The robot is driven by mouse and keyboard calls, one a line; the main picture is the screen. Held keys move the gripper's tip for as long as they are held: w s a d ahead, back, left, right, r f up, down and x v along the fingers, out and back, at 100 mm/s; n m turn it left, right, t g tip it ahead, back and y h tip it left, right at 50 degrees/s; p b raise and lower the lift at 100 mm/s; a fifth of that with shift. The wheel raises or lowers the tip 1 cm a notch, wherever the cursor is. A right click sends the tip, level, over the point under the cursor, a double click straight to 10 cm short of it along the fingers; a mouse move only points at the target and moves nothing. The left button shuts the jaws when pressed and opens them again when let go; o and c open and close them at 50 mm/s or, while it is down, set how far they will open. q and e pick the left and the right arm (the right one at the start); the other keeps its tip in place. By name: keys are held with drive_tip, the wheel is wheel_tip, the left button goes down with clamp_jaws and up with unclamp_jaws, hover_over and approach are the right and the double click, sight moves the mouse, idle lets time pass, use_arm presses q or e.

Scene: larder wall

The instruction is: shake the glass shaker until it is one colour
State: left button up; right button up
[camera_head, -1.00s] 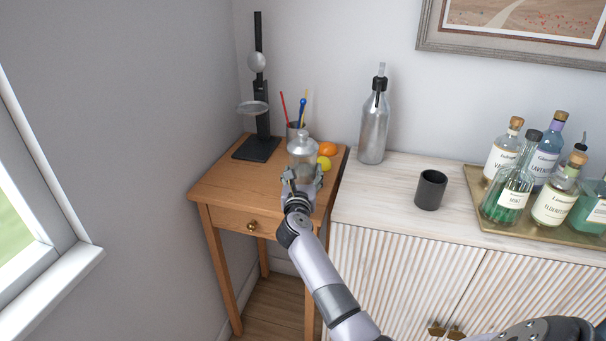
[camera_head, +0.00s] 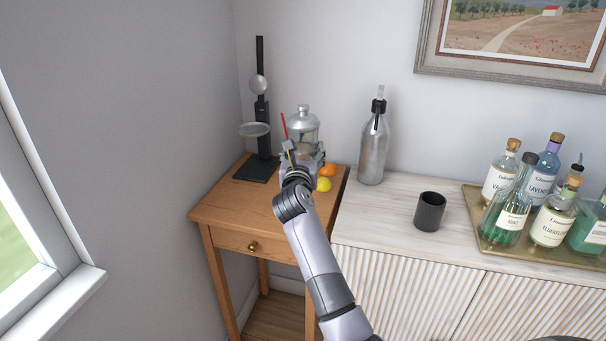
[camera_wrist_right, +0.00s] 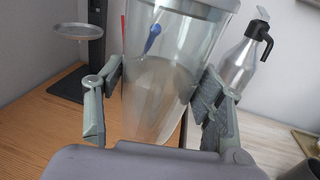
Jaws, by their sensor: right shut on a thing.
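The glass shaker (camera_head: 304,137), a clear vessel with a silvery metal cap, is in my right gripper (camera_head: 301,160) above the small wooden table. The wrist view shows the glass shaker (camera_wrist_right: 165,85) up close, slightly tilted, with one finger of my right gripper (camera_wrist_right: 162,92) on each side. The gripper is shut on its glass body. Its lower part looks hazy grey-beige, with a paler band above. Whether this is one even colour I cannot tell. The cap's top is outside the wrist view. My left gripper is not in view.
On the wooden table (camera_head: 225,212) are a black stand (camera_head: 262,130), a lemon (camera_head: 324,184) and an orange (camera_head: 328,170). A metal bottle (camera_head: 373,150) and dark cup (camera_head: 430,211) stand on the white cabinet (camera_head: 385,215). A tray (camera_head: 480,240) of bottles is at right.

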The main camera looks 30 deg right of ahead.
sight(303, 107)
wheel_tip(303, 107, up, 6)
drive_tip(key=shift+r, duration=0.1)
wheel_tip(303, 107, up, 9)
drive_tip(key=p, duration=0.7)
drive_tip(key=shift+f, duration=0.2)
